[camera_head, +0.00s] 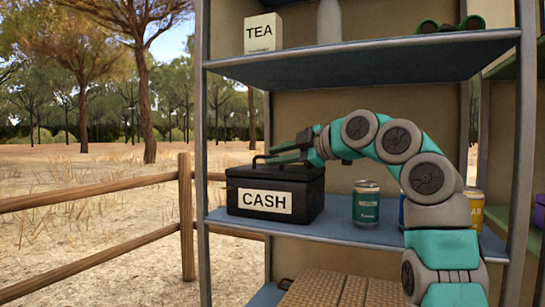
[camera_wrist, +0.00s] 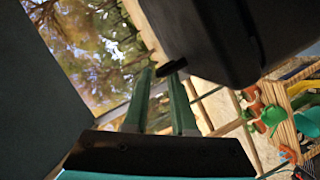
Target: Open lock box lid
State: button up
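The lock box (camera_head: 275,195) is a black box with a white CASH label. It stands on the blue middle shelf with its lid (camera_head: 290,172) looking shut. My gripper (camera_head: 271,155) is at the lid's top, its green fingers pointing left near a small dark handle (camera_head: 257,161). In the wrist view the box (camera_wrist: 225,35) fills the upper right, and a dark tab (camera_wrist: 172,68) sticks out of it beside my fingertips. My gripper (camera_wrist: 163,76) shows its two fingers apart there. I cannot tell whether the tab lies between them or just beyond; contact is unclear.
A green can (camera_head: 366,204) stands right of the box, and a yellow can (camera_head: 473,203) is partly behind my arm. The upper shelf (camera_head: 370,62) holds a TEA box (camera_head: 263,33) and hangs above my arm. A wooden fence (camera_head: 90,190) is at the left.

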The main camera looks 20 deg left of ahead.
jog(key=shift+x, duration=0.9)
grip_shut()
dwell(0.9)
